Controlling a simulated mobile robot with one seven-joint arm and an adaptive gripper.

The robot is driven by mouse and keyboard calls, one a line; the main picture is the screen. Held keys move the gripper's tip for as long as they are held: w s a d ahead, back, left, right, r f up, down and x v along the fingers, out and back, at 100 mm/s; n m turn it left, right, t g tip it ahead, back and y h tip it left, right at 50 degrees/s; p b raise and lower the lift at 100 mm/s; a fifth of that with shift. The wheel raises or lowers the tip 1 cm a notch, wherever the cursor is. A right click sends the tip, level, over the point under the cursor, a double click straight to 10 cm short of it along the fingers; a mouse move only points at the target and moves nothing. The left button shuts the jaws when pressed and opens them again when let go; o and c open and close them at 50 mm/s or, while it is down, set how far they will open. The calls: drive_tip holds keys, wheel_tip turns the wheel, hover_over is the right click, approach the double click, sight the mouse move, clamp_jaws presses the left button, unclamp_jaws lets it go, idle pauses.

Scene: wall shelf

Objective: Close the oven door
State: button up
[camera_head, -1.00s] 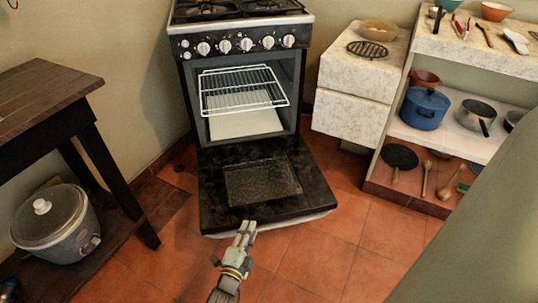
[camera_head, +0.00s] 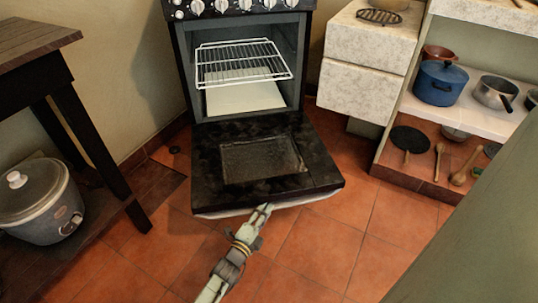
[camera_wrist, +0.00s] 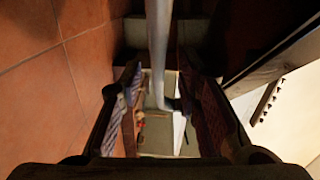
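The black oven door (camera_head: 225,185) is open and lies folded down, nearly flat, in front of the oven (camera_head: 300,75). A pale strip that looks like its handle (camera_head: 315,196) runs along the door's outer edge. My gripper (camera_head: 266,210) is at the middle of this edge, reaching in from below. In the wrist view, the gripper (camera_wrist: 163,108) has its two fingers apart. A light grey bar, seemingly the handle (camera_wrist: 158,45), runs between them with gaps on both sides. Contact with the bar cannot be told.
A wire rack (camera_head: 240,63) sits inside the oven. A dark wooden table (camera_head: 30,42) with a rice cooker (camera_head: 40,200) on its lower shelf stands left. Drawers (camera_head: 360,88) and a shelf with pots (camera_head: 440,83) stand right. Tiled floor (camera_head: 350,240) is clear before the door.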

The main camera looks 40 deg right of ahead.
drive_tip(key=shift+x, duration=1.55)
drive_tip(key=shift+c, duration=0.2)
clamp_jaws()
